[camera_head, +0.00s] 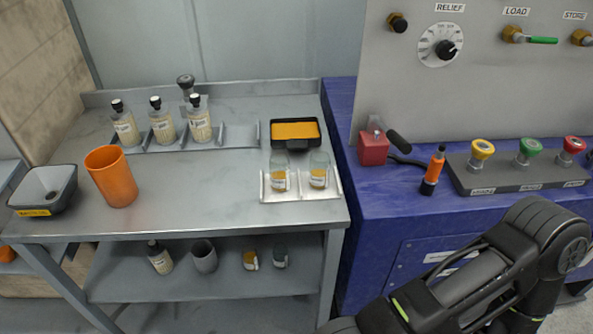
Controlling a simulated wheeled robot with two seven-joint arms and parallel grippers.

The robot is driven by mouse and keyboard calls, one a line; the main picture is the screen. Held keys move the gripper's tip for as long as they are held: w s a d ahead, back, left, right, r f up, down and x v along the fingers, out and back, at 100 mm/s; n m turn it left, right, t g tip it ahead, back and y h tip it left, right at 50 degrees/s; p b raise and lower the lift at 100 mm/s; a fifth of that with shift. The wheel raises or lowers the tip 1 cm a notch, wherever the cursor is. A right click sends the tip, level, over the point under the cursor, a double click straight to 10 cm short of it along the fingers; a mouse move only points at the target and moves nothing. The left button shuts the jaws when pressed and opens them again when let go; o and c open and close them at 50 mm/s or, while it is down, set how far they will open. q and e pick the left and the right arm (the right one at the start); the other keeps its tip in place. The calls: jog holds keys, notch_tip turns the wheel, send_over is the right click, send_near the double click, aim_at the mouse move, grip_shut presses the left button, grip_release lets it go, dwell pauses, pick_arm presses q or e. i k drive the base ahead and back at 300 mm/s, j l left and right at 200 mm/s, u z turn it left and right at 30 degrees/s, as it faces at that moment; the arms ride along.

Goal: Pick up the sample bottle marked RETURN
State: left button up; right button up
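Three clear bottles with black caps and pale labels stand upright in a grey rack on the metal table: the left bottle (124,127), the middle bottle (162,126) and the right bottle (199,124). A similar bottle (160,258) stands on the lower shelf. Two clear jars with yellow-and-white labels, a left jar (279,174) and a right jar (319,170), are on a white tray (300,196). The label print is too small to read, so I cannot tell which is marked RETURN. Part of my arm shows at lower right. Neither gripper is in view.
An orange cup (112,177) and a dark bin (45,191) stand at the table's left; a black tray with an orange inside (295,131) sits at the back right. The blue bench (380,219) holds a red block (373,149) and colored knobs. The table's front middle is clear.

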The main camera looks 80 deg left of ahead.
aim_at(280, 173)
jog(key=k+j, duration=0.25)
jog(key=k, duration=0.2)
jog(key=u, duration=2.5)
